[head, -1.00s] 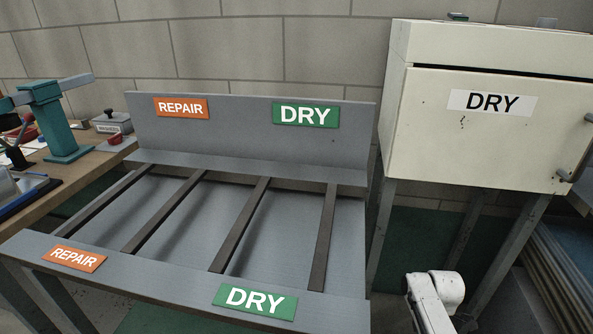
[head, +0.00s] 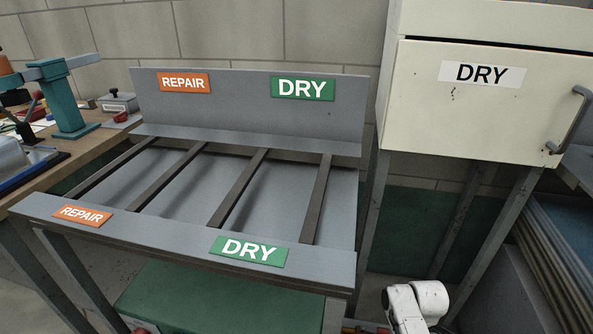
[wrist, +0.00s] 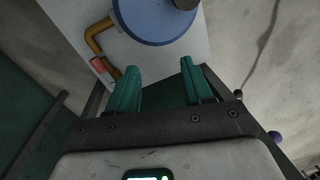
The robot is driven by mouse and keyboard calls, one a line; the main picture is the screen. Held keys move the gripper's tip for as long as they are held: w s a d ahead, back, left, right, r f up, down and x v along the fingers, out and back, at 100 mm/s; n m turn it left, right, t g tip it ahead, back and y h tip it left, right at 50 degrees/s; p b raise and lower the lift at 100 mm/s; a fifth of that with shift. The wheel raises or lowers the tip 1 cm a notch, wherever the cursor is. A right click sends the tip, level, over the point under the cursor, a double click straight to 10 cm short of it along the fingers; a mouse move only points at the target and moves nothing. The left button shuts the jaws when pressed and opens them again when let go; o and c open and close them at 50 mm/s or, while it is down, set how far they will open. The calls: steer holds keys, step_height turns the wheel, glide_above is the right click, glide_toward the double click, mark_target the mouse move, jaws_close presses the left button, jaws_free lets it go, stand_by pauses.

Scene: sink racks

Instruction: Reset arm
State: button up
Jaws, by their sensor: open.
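My gripper (wrist: 160,88) shows in the wrist view with its two green fingers apart and nothing between them. Beyond the fingertips is a blue round thing (wrist: 155,18) on a pale panel, with a yellow bent pipe (wrist: 95,42) beside it. I cannot tell how far the fingers are from it. In the head view only a white part of my arm (head: 415,303) shows at the bottom, right of centre. The gripper itself is outside the head view.
A grey slatted rack (head: 110,218) with REPAIR and DRY labels stands at centre left, its slats bare. A cream cabinet (head: 480,115) labelled DRY stands at right with its door shut. A workbench (head: 105,145) with a teal press (head: 68,105) is at far left.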

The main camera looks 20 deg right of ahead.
steer(key=s+a+f+m+b, duration=0.1)
steer(key=s+a+m+b, duration=0.4)
steer(key=a, duration=0.4)
steer(key=s+a+r+m+t+h+b, duration=0.1)
steer(key=s+a+r+m, duration=0.15)
steer(key=s, duration=0.35)
steer(key=s+a+r+m+t+b, duration=0.1)
steer(key=s+a+r+m+b, duration=0.2)
steer(key=s, duration=0.4)
step_height(320, 180, up, 29)
steer(key=n+p, duration=0.1)
steer(key=p, duration=2.8)
steer(key=shift+w+d+f, duration=0.15)
steer(key=shift+w+d, duration=0.1)
